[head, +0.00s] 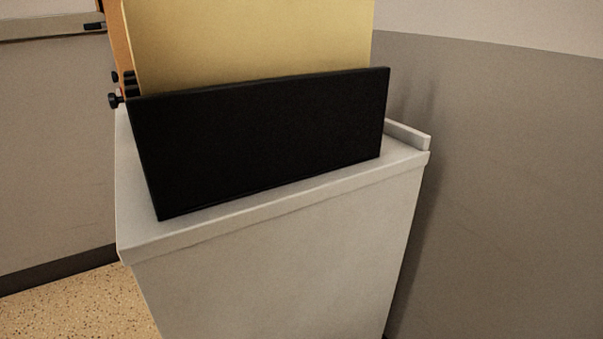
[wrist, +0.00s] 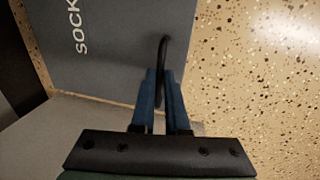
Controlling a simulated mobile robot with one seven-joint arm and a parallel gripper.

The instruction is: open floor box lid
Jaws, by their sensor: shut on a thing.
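In the wrist view, a flat grey lid (wrist: 115,45) with white lettering, of which "SOCK" is readable, fills the upper left. A thin dark curved handle (wrist: 163,47) stands by the lid's right edge. My gripper (wrist: 160,82) has blue fingers, which are closed together on the lower part of this handle. I cannot tell from this view how far the lid is tilted. The head view shows neither the lid nor my gripper.
In the head view, a pale cabinet (head: 275,275) carries a black file holder (head: 260,140) with yellow folders (head: 250,40). A grey wall (head: 510,190) stands at the right. Speckled floor (wrist: 260,70) is clear to the lid's right in the wrist view.

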